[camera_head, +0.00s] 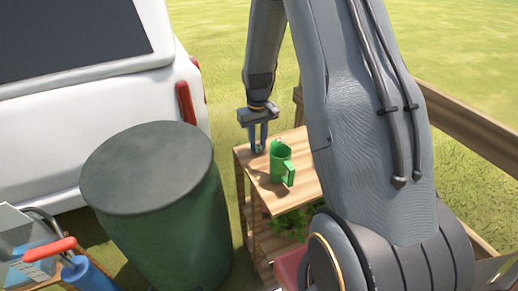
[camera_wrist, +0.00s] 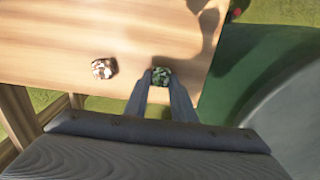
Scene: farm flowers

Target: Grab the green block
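A small green, mottled block (camera_wrist: 161,76) lies near the edge of the wooden table in the wrist view. My gripper (camera_wrist: 160,82) has one finger on each side of it, with the fingertips close to its sides. In the head view my gripper (camera_head: 258,149) points down at the table's left back corner, with a bit of green between the fingertips. I cannot tell whether the fingers press on the block or stand slightly apart from it. The block appears to be at table level.
A brown and white block (camera_wrist: 104,68) lies left of the green one. A large dark green barrel (camera_head: 160,225) stands left of the table, with a white vehicle (camera_head: 95,115) behind.

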